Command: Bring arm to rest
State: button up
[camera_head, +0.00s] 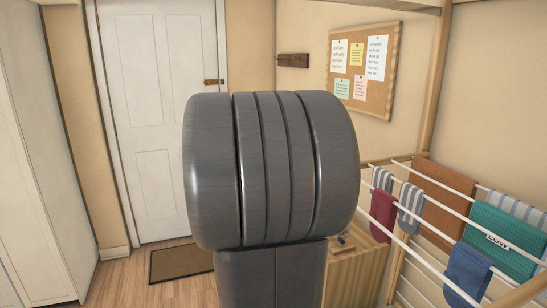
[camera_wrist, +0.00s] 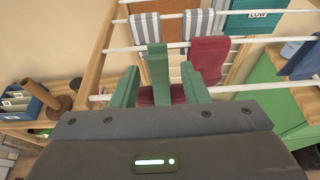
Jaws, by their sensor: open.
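My gripper (camera_wrist: 160,72) shows in the wrist view with its green fingers spread apart and nothing held between them. It points toward a drying rack (camera_wrist: 115,50); I cannot tell whether the fingertips touch it. A dark red towel (camera_wrist: 208,58) hangs behind and right of the fingers, and a striped towel (camera_wrist: 146,30) hangs behind them. In the head view, a large grey joint and link of my own arm fill the middle, and my gripper is not visible there.
The drying rack (camera_head: 406,240) with several towels stands at the right. A wooden cabinet (camera_head: 352,276) is partly hidden behind my arm. A white door (camera_head: 155,130) and dark doormat (camera_head: 180,262) lie beyond. A blue box (camera_wrist: 22,102) sits at the wrist view's left. Some floor is clear at the left.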

jog(key=x, duration=0.3)
jog(key=shift+w+d+r+p, duration=0.1)
jog(key=shift+d+r+p, duration=0.15)
jog(key=shift+r+p, duration=0.4)
notch_tip(320, 180, up, 9)
jog(key=p, duration=0.5)
